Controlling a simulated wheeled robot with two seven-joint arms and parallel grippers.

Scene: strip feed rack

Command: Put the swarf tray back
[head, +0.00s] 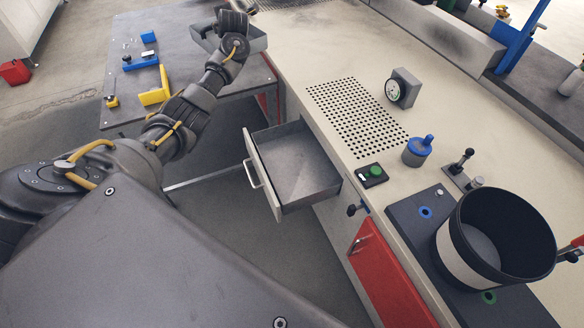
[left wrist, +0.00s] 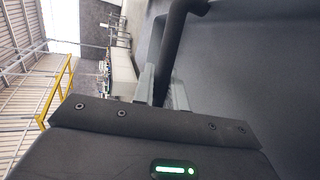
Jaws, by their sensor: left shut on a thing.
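A grey open tray (head: 257,40), which I take to be the swarf tray, is at the top of the head view, over the far right corner of the grey side table. My left gripper (head: 233,24) is at this tray and partly covers it. In the left wrist view, the fingers of my left gripper (left wrist: 164,90) are shut on a dark bar (left wrist: 174,45) beside a large dark grey surface (left wrist: 250,65). The head view does not show clearly whether the tray touches the table. My right gripper is not in view.
An open, empty grey drawer (head: 300,178) juts from the cream bench (head: 320,50). The side table (head: 180,35) carries blue and yellow parts. A black round bin (head: 500,225), a dial gauge (head: 394,90) and a blue-topped pot (head: 417,152) stand on the bench.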

